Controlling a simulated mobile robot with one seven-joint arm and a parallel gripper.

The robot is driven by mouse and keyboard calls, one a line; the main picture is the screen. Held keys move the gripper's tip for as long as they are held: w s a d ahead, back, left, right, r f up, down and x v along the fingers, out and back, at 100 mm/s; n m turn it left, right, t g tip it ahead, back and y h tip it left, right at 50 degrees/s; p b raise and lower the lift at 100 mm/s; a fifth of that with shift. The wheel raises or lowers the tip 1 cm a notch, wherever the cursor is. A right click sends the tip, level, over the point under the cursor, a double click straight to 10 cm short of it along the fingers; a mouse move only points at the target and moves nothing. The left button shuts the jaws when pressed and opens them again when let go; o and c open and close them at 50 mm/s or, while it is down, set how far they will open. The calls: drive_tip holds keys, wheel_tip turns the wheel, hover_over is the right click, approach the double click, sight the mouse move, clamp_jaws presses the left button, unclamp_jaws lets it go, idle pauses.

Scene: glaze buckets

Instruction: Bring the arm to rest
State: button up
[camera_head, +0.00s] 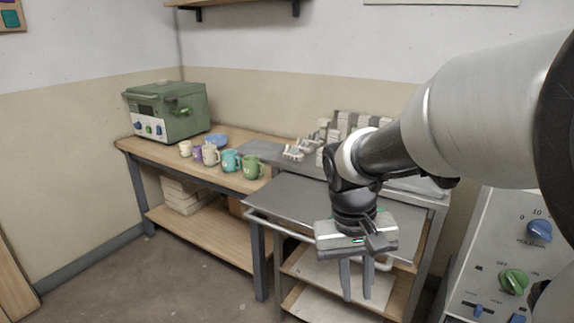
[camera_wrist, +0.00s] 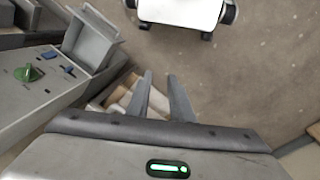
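My arm reaches in from the right of the head view and bends down at the wrist. My gripper (camera_head: 356,297) hangs with its fingers pointing down, in front of the metal-topped cart (camera_head: 290,202). The two fingers stand apart with nothing between them. They also show apart and empty in the wrist view (camera_wrist: 160,76), with floor and part of a shelf beyond. The gripper touches nothing that I can see.
Several mugs, including a teal mug (camera_head: 231,161) and a green mug (camera_head: 253,166), stand on the wooden bench (camera_head: 190,164) beside a green machine (camera_head: 166,111). A control panel (camera_head: 506,250) with knobs is at right. Open floor (camera_head: 185,275) lies at front left.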

drive_tip(key=s+d+r+t+y, duration=0.1)
drive_tip(key=s+r+t+y, duration=0.1)
drive_tip(key=s+r+t, duration=0.5)
wheel_tip(320, 180, up, 26)
drive_tip(key=s+g+p, duration=0.1)
drive_tip(key=s+p, duration=0.1)
drive_tip(key=p, duration=2.2)
drive_tip(key=shift+s+f, duration=0.25)
drive_tip(key=shift+s, duration=0.1)
drive_tip(key=shift+d, duration=0.15)
